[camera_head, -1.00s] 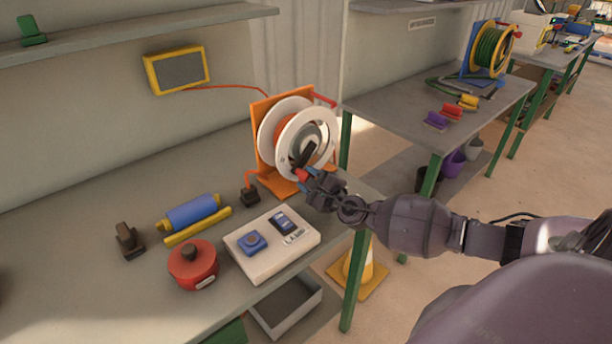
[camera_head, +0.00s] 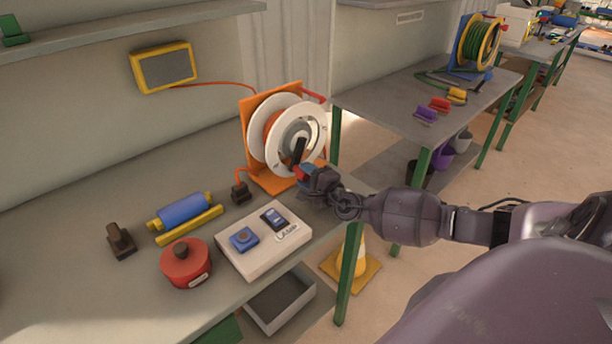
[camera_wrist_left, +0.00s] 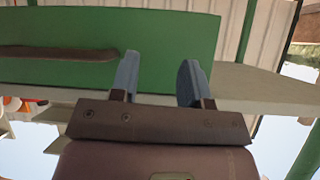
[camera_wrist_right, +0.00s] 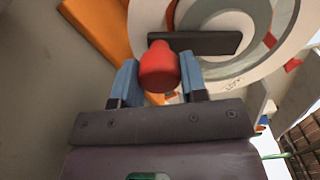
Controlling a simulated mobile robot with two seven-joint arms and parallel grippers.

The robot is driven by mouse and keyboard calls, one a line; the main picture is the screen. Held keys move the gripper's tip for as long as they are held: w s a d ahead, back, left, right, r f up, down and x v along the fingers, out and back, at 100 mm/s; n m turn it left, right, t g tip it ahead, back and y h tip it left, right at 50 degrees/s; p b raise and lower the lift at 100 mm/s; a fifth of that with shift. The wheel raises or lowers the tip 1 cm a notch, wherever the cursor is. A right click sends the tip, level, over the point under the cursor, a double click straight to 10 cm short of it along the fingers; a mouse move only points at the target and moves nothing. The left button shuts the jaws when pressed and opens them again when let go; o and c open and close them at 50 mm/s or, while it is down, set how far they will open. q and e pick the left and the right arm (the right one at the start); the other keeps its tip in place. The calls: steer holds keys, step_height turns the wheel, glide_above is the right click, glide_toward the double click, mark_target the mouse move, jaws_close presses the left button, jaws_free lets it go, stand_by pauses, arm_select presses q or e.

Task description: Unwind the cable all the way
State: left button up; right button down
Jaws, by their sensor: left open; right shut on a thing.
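The cable reel (camera_head: 262,150) has white flanges on an orange stand (camera_head: 268,177) at the bench's right end. Some orange cable shows between the flanges; how much is wound is unclear. A black crank arm (camera_head: 299,150) crosses the reel's front and ends in a red knob (camera_wrist_right: 158,68). My right gripper (camera_head: 304,174) is shut on this knob, low on the reel's front, with a blue finger on each side in the right wrist view. My left gripper (camera_wrist_left: 157,80) is open and empty before a green panel (camera_wrist_left: 170,40); it is outside the head view.
Left of the reel are a dark plug block (camera_head: 241,193), a blue roller (camera_head: 184,209), a red pot (camera_head: 186,265) and a white control box (camera_head: 263,243). A yellow-framed screen (camera_head: 164,67) hangs on the wall. A second bench (camera_head: 400,105) stands at right.

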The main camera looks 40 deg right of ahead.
steer(key=c, duration=0.7)
jaws_free()
steer(key=shift+o, duration=0.2)
steer(key=s, duration=0.7)
steer(key=s+d, duration=0.1)
steer(key=s, duration=0.2)
steer(key=shift+s, duration=0.4)
